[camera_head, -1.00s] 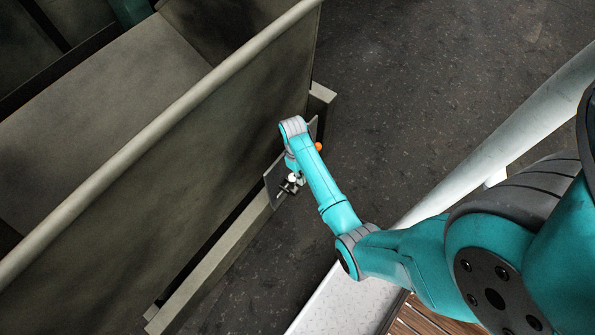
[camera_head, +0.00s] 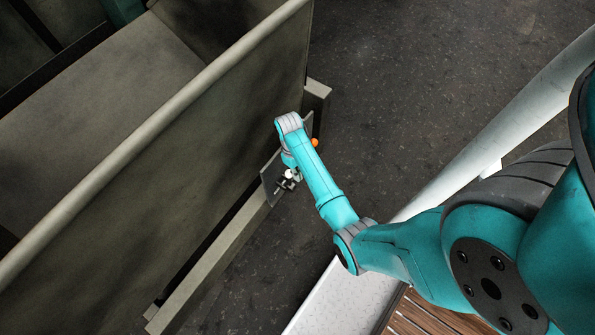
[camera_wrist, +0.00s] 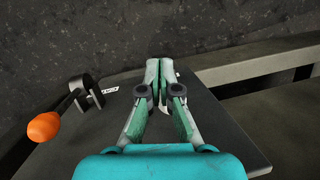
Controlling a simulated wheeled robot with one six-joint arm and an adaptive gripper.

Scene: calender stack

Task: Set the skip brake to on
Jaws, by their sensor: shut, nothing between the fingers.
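The brake lever is a dark arm with an orange knob (camera_wrist: 44,127), left of my gripper in the wrist view. The lever runs from the knob up to a dark curved bracket (camera_wrist: 84,90) at the left edge of a dark plate (camera_wrist: 222,140). In the head view the orange knob (camera_head: 315,142) shows just right of my arm, by the side of the large grey skip (camera_head: 150,165). My gripper (camera_wrist: 160,66) is shut and empty over the plate, to the right of the lever and apart from it. In the head view my arm partly hides the plate.
A small white label (camera_wrist: 110,90) lies beside the bracket. A pale beam (camera_head: 225,245) runs along the skip's base, and a beam (camera_wrist: 260,65) shows at right in the wrist view. The dark speckled floor (camera_head: 420,80) is open. A pale rail (camera_head: 505,130) stands at right.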

